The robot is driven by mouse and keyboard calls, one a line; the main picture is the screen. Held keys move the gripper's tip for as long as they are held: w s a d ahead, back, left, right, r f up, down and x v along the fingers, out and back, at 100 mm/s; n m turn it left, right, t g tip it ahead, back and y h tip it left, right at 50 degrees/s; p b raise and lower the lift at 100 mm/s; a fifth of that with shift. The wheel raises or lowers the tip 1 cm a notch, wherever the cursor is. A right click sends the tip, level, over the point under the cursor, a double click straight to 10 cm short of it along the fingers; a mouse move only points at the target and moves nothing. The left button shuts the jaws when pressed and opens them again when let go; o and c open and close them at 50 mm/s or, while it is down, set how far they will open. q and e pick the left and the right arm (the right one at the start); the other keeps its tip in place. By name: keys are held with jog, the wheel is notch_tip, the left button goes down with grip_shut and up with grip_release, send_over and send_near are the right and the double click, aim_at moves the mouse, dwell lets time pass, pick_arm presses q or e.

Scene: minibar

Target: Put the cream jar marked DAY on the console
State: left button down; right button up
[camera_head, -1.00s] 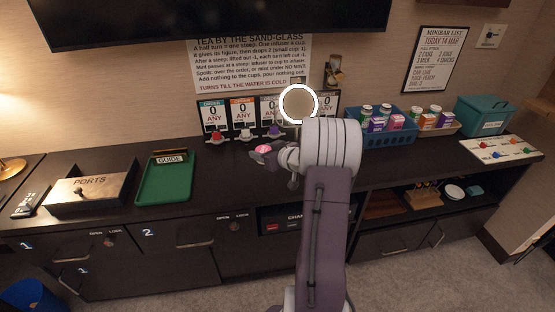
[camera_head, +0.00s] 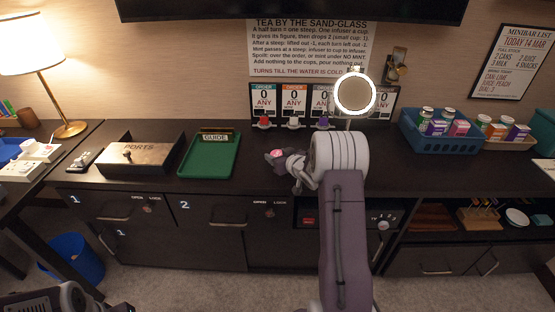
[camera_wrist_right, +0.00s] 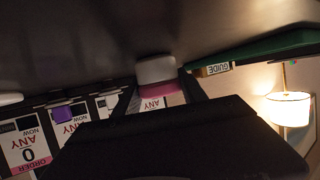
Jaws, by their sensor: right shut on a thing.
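My right gripper (camera_head: 281,157) is shut on a small jar with a pink top (camera_head: 277,153), held over the dark counter (camera_head: 380,178) in front of the card row. In the right wrist view the jar (camera_wrist_right: 156,70) shows a white part and a pink part between the dark fingers. Its marking cannot be read, and the gripper hides some of it. Whether it touches the counter I cannot tell. Part of my left arm shows at the bottom left of the head view, but its fingertips do not.
A green GUIDE tray (camera_head: 209,158) and a PORTS box (camera_head: 138,157) stand left of the gripper. Order cards (camera_head: 293,103) with knobs stand behind it. A blue basket (camera_head: 440,143) with jars and cartons is at the right. A lamp (camera_head: 30,45) stands far left.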

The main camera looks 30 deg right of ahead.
jog(key=shift+f, duration=0.2)
jog(key=o, duration=1.4)
jog(key=shift+r, duration=0.1)
